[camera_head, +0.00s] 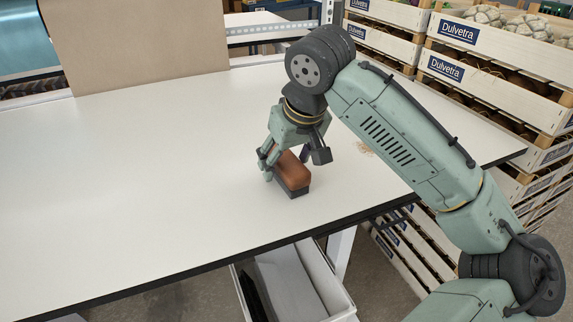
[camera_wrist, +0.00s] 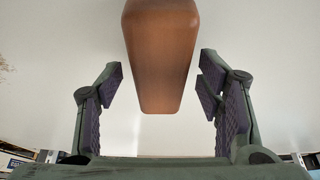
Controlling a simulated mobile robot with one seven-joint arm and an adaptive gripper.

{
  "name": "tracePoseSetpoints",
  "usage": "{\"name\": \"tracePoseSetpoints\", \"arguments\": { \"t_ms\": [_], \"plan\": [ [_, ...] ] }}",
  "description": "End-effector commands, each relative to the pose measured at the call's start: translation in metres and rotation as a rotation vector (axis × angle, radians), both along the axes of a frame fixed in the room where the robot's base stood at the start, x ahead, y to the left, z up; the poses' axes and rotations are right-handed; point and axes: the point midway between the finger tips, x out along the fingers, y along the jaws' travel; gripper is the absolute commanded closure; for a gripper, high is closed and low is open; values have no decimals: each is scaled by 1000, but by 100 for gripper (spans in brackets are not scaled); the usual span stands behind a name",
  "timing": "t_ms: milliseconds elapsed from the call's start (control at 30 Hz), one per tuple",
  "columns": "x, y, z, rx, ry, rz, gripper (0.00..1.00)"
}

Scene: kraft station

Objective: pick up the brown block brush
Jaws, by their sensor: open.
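The brown block brush (camera_head: 292,174) stands on the white table with its dark bristle side down, near the front edge. In the wrist view its brown back (camera_wrist: 160,58) reaches down from the top of the picture, between the finger lines. My gripper (camera_head: 292,160) is low over the brush, with one finger on each side of it. In the wrist view my gripper (camera_wrist: 160,95) is open, with a gap between the brush and each finger pad. Part of the brush is hidden behind my gripper in the head view.
The white table (camera_head: 130,190) is clear to the left. A brown paper sheet (camera_head: 140,45) stands at its back. A small bristly tan patch (camera_head: 365,148) lies right of my gripper. Stacked wooden crates (camera_head: 490,50) stand at the right. A white bin (camera_head: 325,285) is below the front edge.

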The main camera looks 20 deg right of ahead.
Motion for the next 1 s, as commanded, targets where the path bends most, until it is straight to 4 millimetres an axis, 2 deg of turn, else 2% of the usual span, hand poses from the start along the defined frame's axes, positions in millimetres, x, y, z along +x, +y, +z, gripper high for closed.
{"name": "tracePoseSetpoints", "arguments": {
  "t_ms": [933,1000],
  "plan": [
    [0,0,-5,0,-1,0,39],
    [0,0,-5,0,-1,0,43]
  ]
}}
